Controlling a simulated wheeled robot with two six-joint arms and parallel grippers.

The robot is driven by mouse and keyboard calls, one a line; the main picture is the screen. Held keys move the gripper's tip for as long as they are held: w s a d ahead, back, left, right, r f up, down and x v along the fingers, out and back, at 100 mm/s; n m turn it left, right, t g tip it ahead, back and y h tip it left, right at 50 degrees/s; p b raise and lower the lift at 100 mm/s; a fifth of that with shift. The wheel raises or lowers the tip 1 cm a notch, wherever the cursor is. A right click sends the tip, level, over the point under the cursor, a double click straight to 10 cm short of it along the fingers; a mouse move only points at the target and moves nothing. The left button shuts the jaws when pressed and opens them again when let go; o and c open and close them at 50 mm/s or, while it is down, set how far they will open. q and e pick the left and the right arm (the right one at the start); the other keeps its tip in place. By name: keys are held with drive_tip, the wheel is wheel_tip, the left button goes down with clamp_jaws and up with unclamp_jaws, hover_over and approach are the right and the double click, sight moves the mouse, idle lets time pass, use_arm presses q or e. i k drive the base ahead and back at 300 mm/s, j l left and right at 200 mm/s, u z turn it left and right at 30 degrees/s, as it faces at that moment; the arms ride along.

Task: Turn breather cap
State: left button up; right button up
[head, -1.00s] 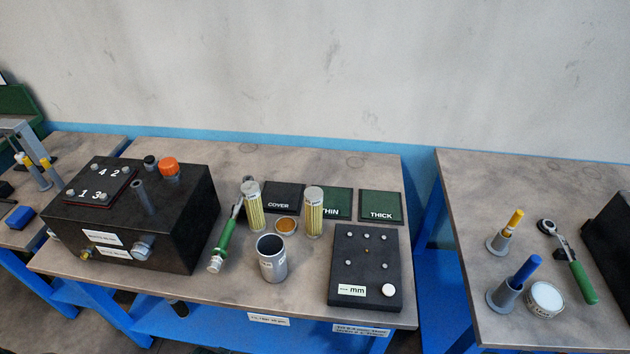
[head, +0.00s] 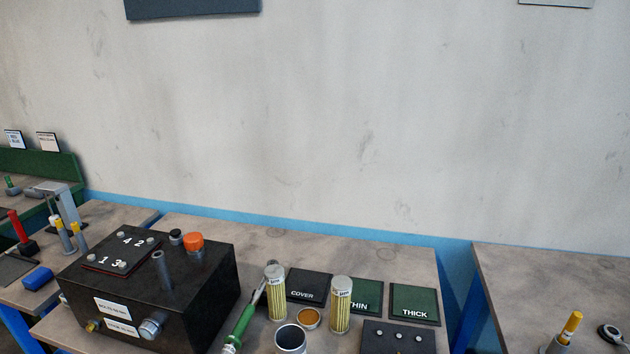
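The black tank (head: 205,298) stands at the left of the middle bench. On its top at the back sits a wide orange cap (head: 194,242) on a grey neck. A smaller black cap (head: 176,236) is just left of it. No label shows which one is the breather cap. A grey pipe (head: 162,268) stands up in front of them. A cover plate (head: 120,252) with bolts numbered 1 to 4 lies on the tank's left top. Neither of my grippers is in view.
Right of the tank are a green-handled wrench (head: 238,328), two yellow filters (head: 276,296), a metal cup (head: 290,339) and the COVER (head: 306,286), THIN and THICK (head: 414,302) mats. A gap separates this bench from the right bench (head: 550,285).

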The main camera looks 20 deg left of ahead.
sight(194, 242)
drive_tip(key=u, duration=1.65)
